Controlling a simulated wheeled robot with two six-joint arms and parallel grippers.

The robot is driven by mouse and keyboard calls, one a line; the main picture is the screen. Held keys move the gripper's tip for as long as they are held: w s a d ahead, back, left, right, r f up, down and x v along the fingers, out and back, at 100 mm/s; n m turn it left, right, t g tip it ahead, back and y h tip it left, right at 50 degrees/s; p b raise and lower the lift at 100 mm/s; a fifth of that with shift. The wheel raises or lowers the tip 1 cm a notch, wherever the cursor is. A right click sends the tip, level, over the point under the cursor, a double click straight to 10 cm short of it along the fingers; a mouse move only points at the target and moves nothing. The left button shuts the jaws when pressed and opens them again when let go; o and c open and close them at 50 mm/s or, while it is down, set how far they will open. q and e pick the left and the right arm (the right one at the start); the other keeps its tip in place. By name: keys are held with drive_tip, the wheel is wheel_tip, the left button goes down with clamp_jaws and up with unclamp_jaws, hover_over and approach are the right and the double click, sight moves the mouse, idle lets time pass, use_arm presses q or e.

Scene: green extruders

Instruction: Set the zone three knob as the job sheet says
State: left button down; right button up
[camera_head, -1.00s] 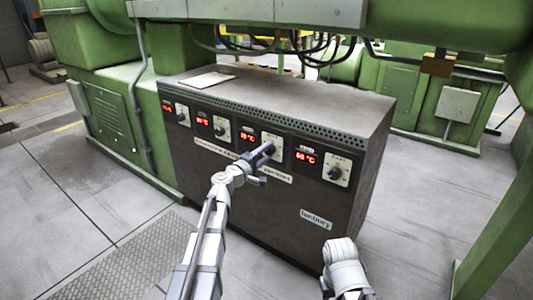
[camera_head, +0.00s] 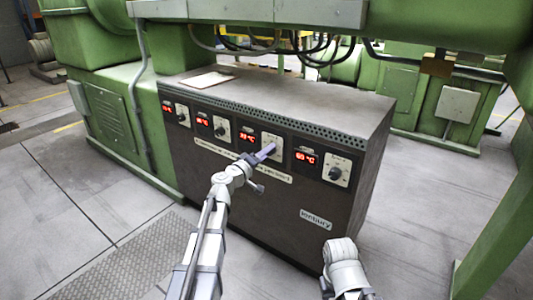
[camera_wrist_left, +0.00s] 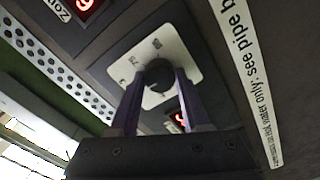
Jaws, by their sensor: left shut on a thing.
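The zone three knob is the third from the left on the dark control cabinet (camera_head: 330,200). In the head view its white dial plate (camera_head: 277,140) shows behind my left gripper (camera_head: 266,152). In the left wrist view the round dark knob (camera_wrist_left: 158,76) sits between the two purple fingers of my left gripper (camera_wrist_left: 160,82), which is shut on it. The red zone three readout (camera_head: 248,137) seems to show a number in the thirties. A paper sheet (camera_head: 208,80) lies on the cabinet top; its writing is unreadable.
Other knobs sit close by: one to the right (camera_head: 335,173) beside a 60 °C readout (camera_head: 305,157), and two to the left. Black cables (camera_head: 325,48) hang above the cabinet. My right arm (camera_head: 345,268) stands low in front, its gripper unseen.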

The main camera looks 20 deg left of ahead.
idle(0.3)
use_arm(q)
drive_tip(key=shift+c, duration=1.9)
unclamp_jaws()
drive_tip(key=v, duration=0.7)
drive_tip(key=shift+s, duration=0.4)
